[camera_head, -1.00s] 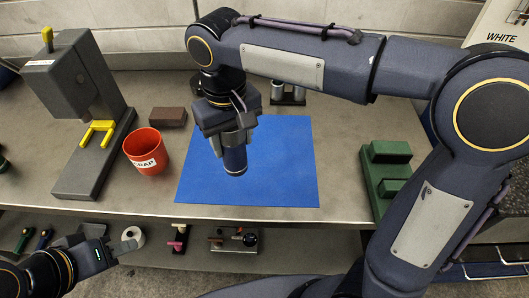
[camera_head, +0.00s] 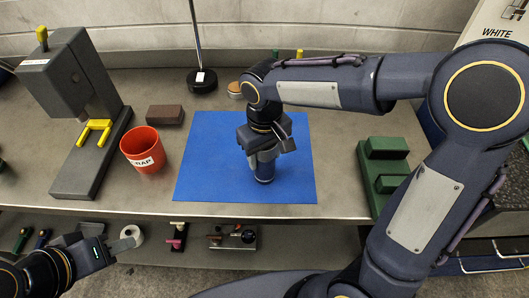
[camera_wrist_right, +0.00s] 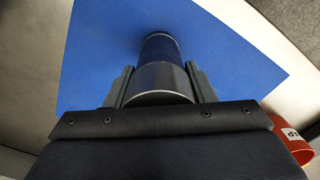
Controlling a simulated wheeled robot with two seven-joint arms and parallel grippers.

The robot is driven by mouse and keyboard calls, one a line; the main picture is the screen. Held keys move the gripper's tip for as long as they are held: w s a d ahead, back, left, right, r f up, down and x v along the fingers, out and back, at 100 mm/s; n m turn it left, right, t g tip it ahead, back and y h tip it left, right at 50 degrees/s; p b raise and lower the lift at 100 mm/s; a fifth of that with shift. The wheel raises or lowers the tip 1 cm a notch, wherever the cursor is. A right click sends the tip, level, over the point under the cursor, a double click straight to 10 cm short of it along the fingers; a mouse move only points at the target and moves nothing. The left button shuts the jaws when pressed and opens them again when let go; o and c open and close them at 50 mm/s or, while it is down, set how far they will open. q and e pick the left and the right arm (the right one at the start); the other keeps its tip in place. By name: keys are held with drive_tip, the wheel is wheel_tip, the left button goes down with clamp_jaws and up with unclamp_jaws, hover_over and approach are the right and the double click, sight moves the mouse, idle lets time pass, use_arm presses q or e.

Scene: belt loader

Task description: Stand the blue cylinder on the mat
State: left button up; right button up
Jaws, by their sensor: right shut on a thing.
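The blue cylinder (camera_head: 264,171) is dark blue with a grey upper part. My right gripper (camera_head: 264,153) is shut on that grey part and holds the cylinder roughly upright over the right half of the blue mat (camera_head: 210,165). Its lower end is at or just above the mat; I cannot tell if it touches. In the right wrist view, the cylinder (camera_wrist_right: 161,46) sits between the two fingers of the gripper (camera_wrist_right: 160,85), with the mat (camera_wrist_right: 100,45) behind it. My left gripper (camera_head: 118,247) is low at the left, away from the mat; its finger gap is unclear.
A red scrap cup (camera_head: 143,150) and a brown block (camera_head: 165,114) stand left of the mat. A grey press (camera_head: 70,80) with a yellow fork is further left. A green fixture (camera_head: 385,165) stands at the right. A black stand (camera_head: 202,81) is behind. The mat's left half is clear.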

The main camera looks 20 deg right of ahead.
drive_tip(key=o, duration=1.4)
drive_tip(key=shift+f, duration=0.1)
drive_tip(key=shift+o, duration=0.2)
